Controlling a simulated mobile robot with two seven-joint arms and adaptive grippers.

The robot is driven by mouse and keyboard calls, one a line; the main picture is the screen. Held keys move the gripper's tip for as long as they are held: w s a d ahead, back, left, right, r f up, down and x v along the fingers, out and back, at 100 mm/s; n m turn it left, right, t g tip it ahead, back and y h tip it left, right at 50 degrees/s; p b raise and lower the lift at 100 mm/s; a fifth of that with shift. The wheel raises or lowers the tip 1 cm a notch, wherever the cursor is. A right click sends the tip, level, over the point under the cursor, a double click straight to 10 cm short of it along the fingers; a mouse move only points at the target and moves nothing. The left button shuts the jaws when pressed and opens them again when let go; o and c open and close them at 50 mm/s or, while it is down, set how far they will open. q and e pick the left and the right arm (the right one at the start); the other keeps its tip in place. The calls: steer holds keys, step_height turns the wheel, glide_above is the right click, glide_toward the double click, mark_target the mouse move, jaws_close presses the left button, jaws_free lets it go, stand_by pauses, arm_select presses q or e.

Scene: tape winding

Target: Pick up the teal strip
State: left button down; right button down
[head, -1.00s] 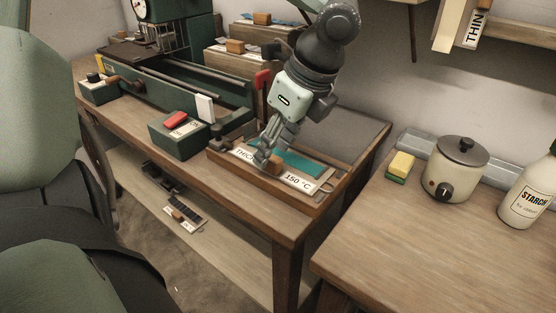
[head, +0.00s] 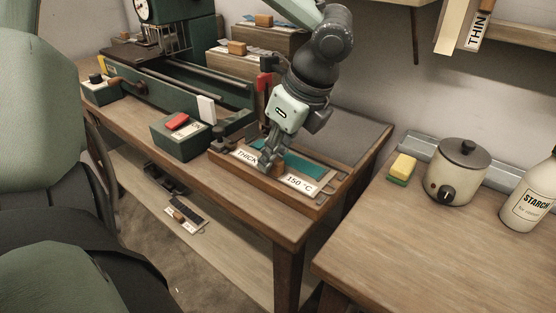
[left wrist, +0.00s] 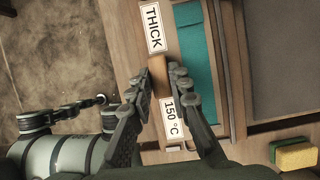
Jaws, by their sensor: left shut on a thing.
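The teal strip (head: 302,167) lies flat in a shallow wooden tray or drawer (head: 322,205) on the workbench. It also shows in the left wrist view (left wrist: 199,75), to the right of my fingers and apart from them. My left gripper (head: 272,163) is at the tray's front edge, shut on a small wooden block handle (left wrist: 158,76). The block sits between the THICK label (left wrist: 152,27) and the 150 °C label (left wrist: 172,121). In the head view my fingers hide most of the block.
A dark green box with a red part (head: 179,136) stands left of the tray, before a green machine (head: 185,85). A yellow-green sponge (head: 402,168), a cream pot (head: 457,172) and a starch bottle (head: 530,197) stand on the right table. That table's front is clear.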

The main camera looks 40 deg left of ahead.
arm_select(q)
steer(key=shift+d+r, duration=0.1)
steer(key=shift+r, duration=0.05)
